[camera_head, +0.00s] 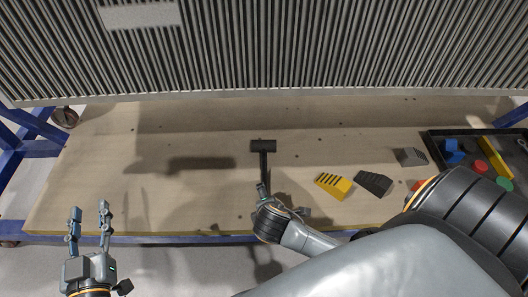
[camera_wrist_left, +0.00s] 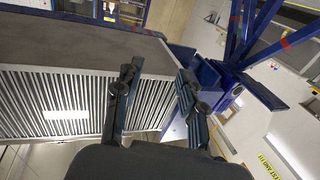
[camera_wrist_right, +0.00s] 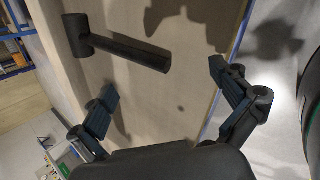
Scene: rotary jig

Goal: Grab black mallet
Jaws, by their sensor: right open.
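The black mallet (camera_head: 263,148) lies or stands on the wooden table, its head toward the back and its handle pointing toward the front edge. In the right wrist view the mallet (camera_wrist_right: 128,47) shows its head at the upper left and its handle running right, beyond and between the fingertips. My right gripper (camera_wrist_right: 166,85) is open and empty, short of the mallet. In the head view the right gripper (camera_head: 276,192) is at the handle's near end and partly hides it. My left gripper (camera_head: 89,213) is open and empty, off the table's front left.
A yellow block (camera_head: 333,185), a dark ribbed block (camera_head: 373,183) and a grey block (camera_head: 410,156) lie right of the mallet. A black tray (camera_head: 432,146) with coloured parts stands at the right. A ribbed panel (camera_head: 270,50) rises behind. The wooden table (camera_head: 110,165) is clear at left.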

